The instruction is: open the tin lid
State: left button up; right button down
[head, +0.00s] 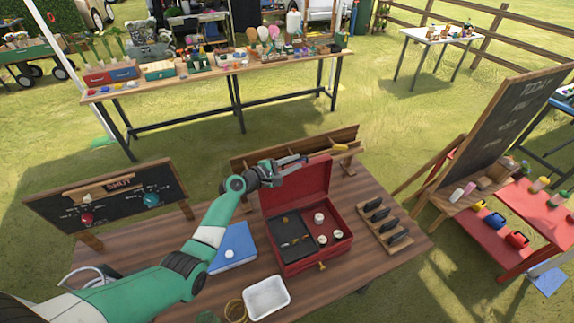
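The red tin (314,262) stands on the wooden table with its lid (297,191) raised, close to upright, at the back. Its inside shows a dark compartment on the left and a red part with several small pale round pieces on the right. A small brass-coloured clasp (322,265) is on its front. My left gripper (303,160) is at the top edge of the lid, its two fingers appearing apart. I cannot tell whether it touches the lid. My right gripper is not in view.
A white tray (266,297) and a blue book-like item (234,249) lie left of the tin. A wooden rack with dark pieces (383,225) is to its right. A chalkboard sign (112,199) stands at left, and a wooden rail (347,147) runs behind the lid.

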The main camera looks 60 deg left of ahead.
pick_arm(q)
jog(key=p+v, duration=0.2)
jog(key=v, duration=0.9)
jog(key=shift+s, duration=0.15)
jog(key=shift+d, duration=0.1)
